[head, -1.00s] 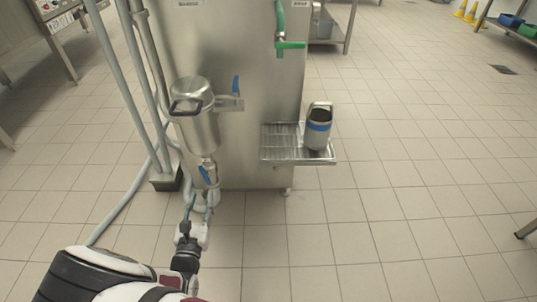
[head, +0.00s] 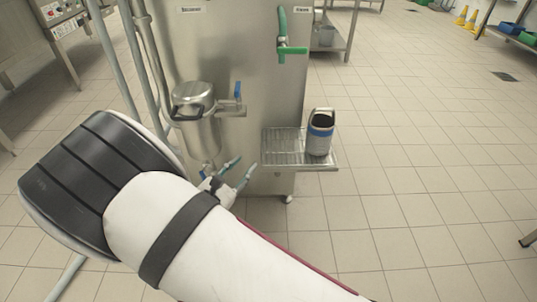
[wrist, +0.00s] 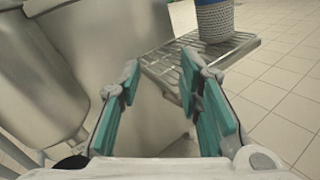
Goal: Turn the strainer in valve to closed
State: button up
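A steel strainer pot (head: 197,112) with a black handle hangs on the front of the steel machine. A blue valve lever (head: 238,90) stands upright on the pipe at its upper right. A second blue lever (head: 204,174) below the pot is mostly hidden behind my arm. I cannot tell from the pictures which lever is the strainer in valve. My gripper (head: 238,170) is open and empty, below and right of the pot. In the wrist view its teal fingers (wrist: 160,80) are spread with nothing between them, and the pot (wrist: 45,85) is at left.
A green-handled valve (head: 291,51) is higher up. Grey pipes (head: 130,60) run down at left.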

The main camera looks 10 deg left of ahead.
jog(key=w+d+r+m+g+h, duration=0.1)
jog(key=d+r+m+g+h, duration=0.1)
jog(key=d, duration=0.5)
notch_tip(320, 180, up, 3)
jog(key=shift+w+m+g+h, duration=0.3)
jog(key=shift+m+h, duration=0.3)
jog(key=shift+m, duration=0.5)
jog(key=shift+d, duration=0.1)
